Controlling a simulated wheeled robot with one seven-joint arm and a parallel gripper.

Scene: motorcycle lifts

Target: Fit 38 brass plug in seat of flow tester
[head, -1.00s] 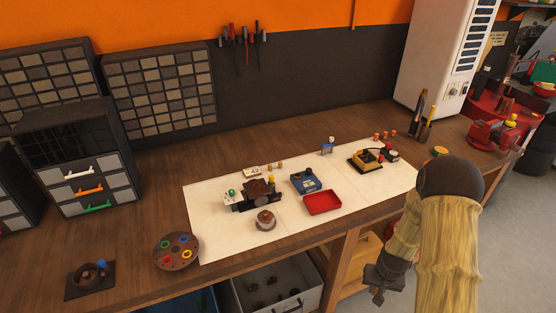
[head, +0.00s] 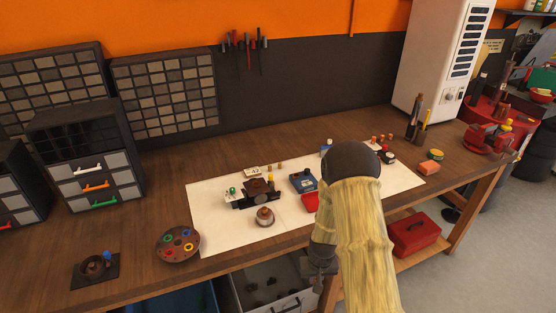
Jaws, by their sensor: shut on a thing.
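My gripper (head: 320,280) hangs low in front of the bench's front edge, below the mat. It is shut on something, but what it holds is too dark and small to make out. Small brass-coloured plugs (head: 275,167) stand beside a white tag (head: 252,172) reading 42, behind the fixture. I cannot read a 38 anywhere.
The white mat (head: 222,233) also bears a round brass-topped piece (head: 264,217), a blue device (head: 302,181) and a red tray (head: 311,203), partly behind my arm. A round palette (head: 178,244) with coloured rings lies left. An open grey drawer (head: 243,297) is below the bench.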

